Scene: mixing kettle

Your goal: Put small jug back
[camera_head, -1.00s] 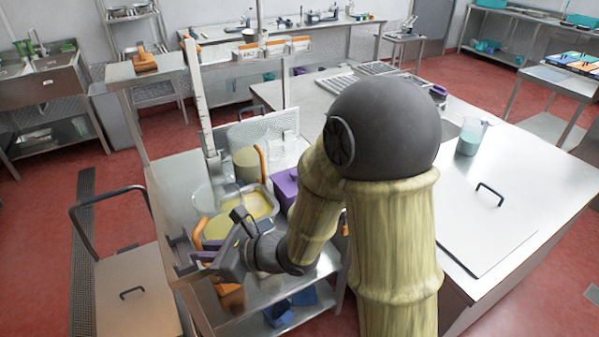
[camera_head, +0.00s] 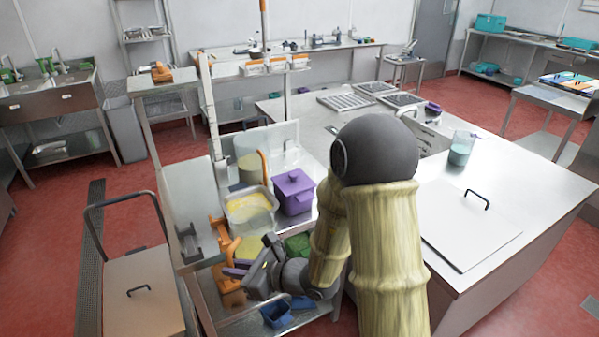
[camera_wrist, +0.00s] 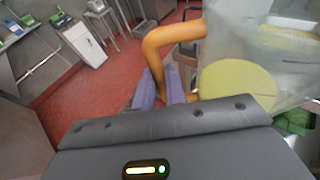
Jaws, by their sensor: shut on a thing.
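The small jug (camera_head: 248,249) is clear with yellow contents and an orange handle. It is at the near part of the left metal bench. In the wrist view its handle (camera_wrist: 174,45) runs down between the purple fingertips, and its yellow contents (camera_wrist: 238,84) show to the right. My gripper (camera_head: 240,268) is shut on the handle, and the fingers also show in the wrist view (camera_wrist: 164,92). The jug looks roughly upright. Its base is partly hidden, so I cannot tell whether it touches a surface.
A clear tub (camera_head: 250,212) with yellow contents stands just behind the jug. A purple lidded box (camera_head: 294,193) is right of it. Another orange-handled jug (camera_head: 249,168) stands farther back. A grey holder (camera_head: 189,241) is at left. A blue bin (camera_head: 276,314) sits below.

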